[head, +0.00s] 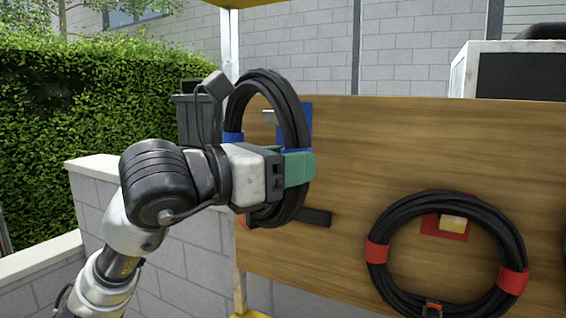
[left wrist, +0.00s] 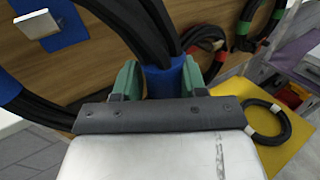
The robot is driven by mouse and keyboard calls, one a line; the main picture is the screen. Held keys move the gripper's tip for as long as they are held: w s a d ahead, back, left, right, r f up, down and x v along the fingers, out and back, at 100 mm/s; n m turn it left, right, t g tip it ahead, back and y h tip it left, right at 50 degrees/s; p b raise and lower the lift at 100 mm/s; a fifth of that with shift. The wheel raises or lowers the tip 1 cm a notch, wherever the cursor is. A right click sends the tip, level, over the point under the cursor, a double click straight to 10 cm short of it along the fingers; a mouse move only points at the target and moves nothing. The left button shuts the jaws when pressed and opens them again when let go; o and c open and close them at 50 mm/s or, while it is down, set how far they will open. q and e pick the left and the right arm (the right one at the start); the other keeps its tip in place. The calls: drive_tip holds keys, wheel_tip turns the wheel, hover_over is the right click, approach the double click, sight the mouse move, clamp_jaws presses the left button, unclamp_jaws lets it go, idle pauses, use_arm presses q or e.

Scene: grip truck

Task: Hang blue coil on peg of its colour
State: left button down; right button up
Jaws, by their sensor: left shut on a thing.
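My left gripper (head: 296,168) is shut on the blue coil (head: 285,88), a black cable ring with blue bands, held upright in front of the board. In the left wrist view, the green fingers (left wrist: 160,80) pinch a blue band (left wrist: 164,82). The blue backplate (head: 308,120) shows behind the ring, with its pale peg (head: 268,116) seen through the ring's opening. In the left wrist view, the peg (left wrist: 38,23) and backplate (left wrist: 66,26) also show inside the loop. I cannot tell whether the peg passes through the ring. My right gripper is not in view.
A red-banded coil (head: 377,278) hangs on the red plate's peg (head: 452,223) to the right on the wooden board (head: 380,140). The left wrist view shows a green-banded coil (left wrist: 245,28) and another coil (left wrist: 284,125) on a yellow surface (left wrist: 285,155). A low wall stands left.

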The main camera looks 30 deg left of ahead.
use_arm(q)
drive_tip(key=shift+w, duration=0.85)
drive_tip(key=shift+w+d+p, duration=0.15)
drive_tip(key=shift+w+p, duration=1)
drive_tip(key=shift+w, duration=1.25)
drive_tip(key=w+f+b, duration=0.2)
drive_tip(key=w+f, duration=0.2)
drive_tip(key=shift+w+f+b, duration=0.3)
drive_tip(key=shift+f, duration=0.05)
drive_tip(key=shift+d+f, duration=0.15)
drive_tip(key=shift+f, duration=0.1)
